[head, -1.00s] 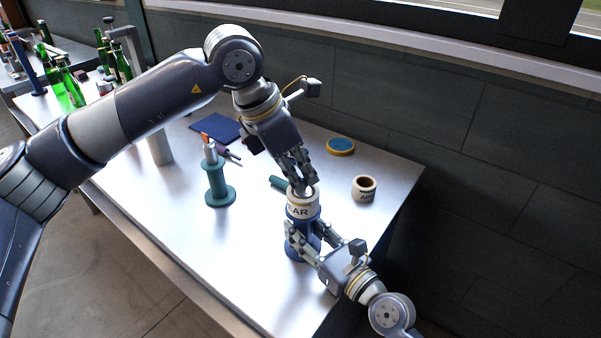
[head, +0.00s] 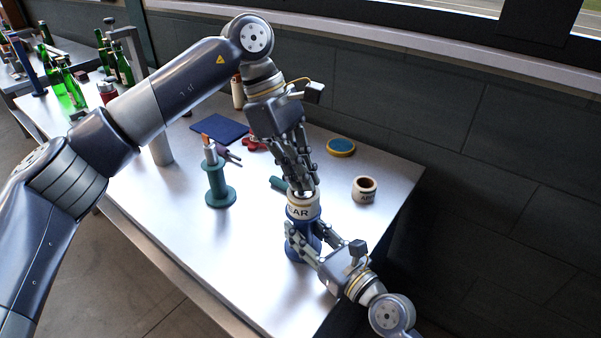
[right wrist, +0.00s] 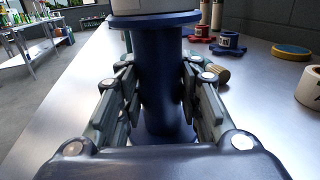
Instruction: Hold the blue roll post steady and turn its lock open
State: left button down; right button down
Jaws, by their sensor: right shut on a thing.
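The blue roll post (head: 298,250) stands upright near the front right of the table. A white roll (head: 303,211) with dark letters ending in "AR" sits on its upper part. My right gripper (head: 303,242) is shut on the post's blue column below the roll; the column (right wrist: 160,85) stands between its fingers in the right wrist view. My left gripper (head: 302,188) points down from above, with its fingertips at the top of the post. These fingers hide the lock, and I cannot tell whether they grip it.
A green post (head: 217,185) stands to the left. A loose white roll (head: 365,189) and a yellow-rimmed blue disc (head: 341,147) lie to the right. A dark blue mat (head: 219,129) and red part (head: 253,144) lie behind. The front left of the table is clear.

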pick_arm(q)
jog(key=shift+w+m+g, duration=0.1)
jog(key=shift+m+g, duration=0.2)
jog(key=shift+m, duration=0.5)
jog(key=shift+a, duration=0.1)
jog(key=c, duration=2.1)
grip_release()
jog(key=v, duration=1.2)
jog(key=shift+d, duration=0.25)
pick_arm(e)
jog(key=c, duration=1.1)
grip_release()
jog(key=shift+o, duration=0.2)
jog(key=shift+d, duration=0.1)
